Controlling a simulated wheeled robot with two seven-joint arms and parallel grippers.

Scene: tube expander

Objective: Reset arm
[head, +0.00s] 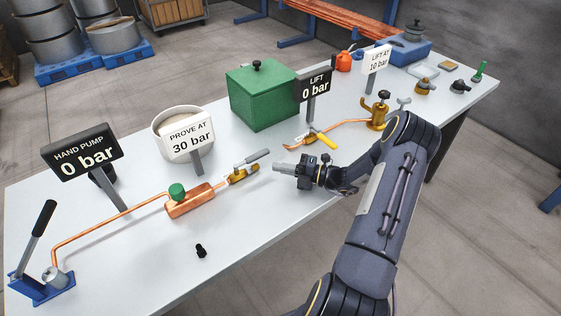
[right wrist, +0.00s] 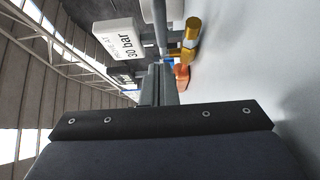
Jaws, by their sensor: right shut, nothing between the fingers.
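My right arm comes in from the lower right in the head view. Its gripper (head: 280,168) is shut and empty, a little above the table's near side, pointing left. The brass valve with a grey lever (head: 243,174) lies just left of the fingertips, apart from them. In the right wrist view the closed fingers (right wrist: 160,84) point toward a brass fitting (right wrist: 191,32) and an orange part (right wrist: 182,76). My left gripper is not in view.
On the white table (head: 120,270) stand a hand pump (head: 42,277), a copper block (head: 190,201), a white pot (head: 178,151), a green box (head: 262,98) and a yellow-handled valve (head: 322,138). Signs (head: 83,154) stand among them. A small black piece (head: 201,251) lies near the front.

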